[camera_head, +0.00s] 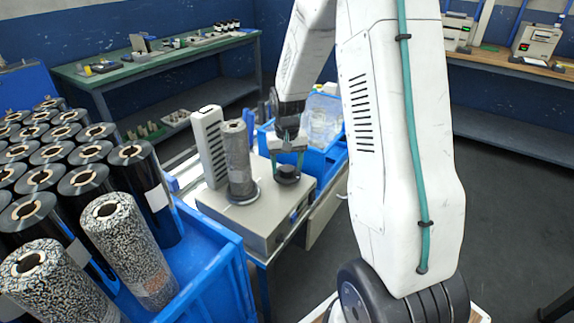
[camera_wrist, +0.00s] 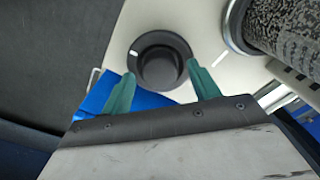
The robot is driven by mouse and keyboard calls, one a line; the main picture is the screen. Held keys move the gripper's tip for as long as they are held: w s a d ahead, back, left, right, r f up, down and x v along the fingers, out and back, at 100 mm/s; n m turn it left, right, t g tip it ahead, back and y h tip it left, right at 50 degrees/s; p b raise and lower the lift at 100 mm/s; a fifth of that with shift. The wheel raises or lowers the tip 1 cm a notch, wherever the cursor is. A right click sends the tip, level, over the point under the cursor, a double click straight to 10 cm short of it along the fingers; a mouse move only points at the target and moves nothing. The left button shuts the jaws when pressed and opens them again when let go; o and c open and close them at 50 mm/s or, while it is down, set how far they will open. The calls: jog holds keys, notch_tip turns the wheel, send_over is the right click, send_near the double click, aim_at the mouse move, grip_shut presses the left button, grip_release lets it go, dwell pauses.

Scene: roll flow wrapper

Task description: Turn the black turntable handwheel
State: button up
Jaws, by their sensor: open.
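The black turntable handwheel (camera_head: 287,172) is a round knob on the top of the grey-beige wrapper machine (camera_head: 238,214), right of the patterned roll. In the wrist view the handwheel (camera_wrist: 158,62) shows as a dark disc with a raised hub and a small white mark on its left side. My gripper (camera_head: 288,155) is just above the handwheel in the head view. In the wrist view my gripper (camera_wrist: 160,88) has two green fingers spread apart. The right fingertip appears near the disc's edge, the left lies lower left of it. I cannot tell whether they touch it.
A patterned roll (camera_head: 238,160) stands on the machine beside the handwheel, with a white slotted column (camera_head: 209,147) behind it. A blue crate (camera_head: 215,285) of rolls fills the lower left. A blue bin (camera_head: 311,157) with clear wrap sits behind my gripper. Open floor lies right.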

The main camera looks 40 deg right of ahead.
jog(key=shift+f, duration=0.2)
jog(key=c, duration=1)
jog(key=shift+m, duration=0.3)
jog(key=m, duration=0.9)
